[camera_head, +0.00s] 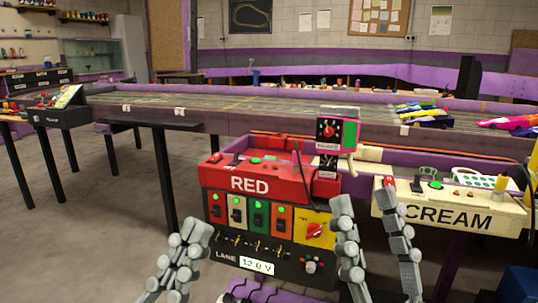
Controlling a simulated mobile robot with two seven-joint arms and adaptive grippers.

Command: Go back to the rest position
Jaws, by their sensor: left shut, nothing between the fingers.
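My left gripper (190,236) shows at the bottom left, in front of the red lane control box. Its grey segmented fingers are close together, with nothing between them. My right gripper (365,200) shows at the bottom, right of the red box and in front of the left end of the cream control box. Its two grey fingers stand well apart, pointing up, with nothing seen held between them. The lower parts of both grippers are cut off by the picture's bottom edge.
The red control box (250,183) with switches stands ahead, and the cream control box (455,211) is at the right. Behind them runs the long slot-track table (240,122) with purple edges and small cars (508,124). Grey floor (75,220) is clear at the left.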

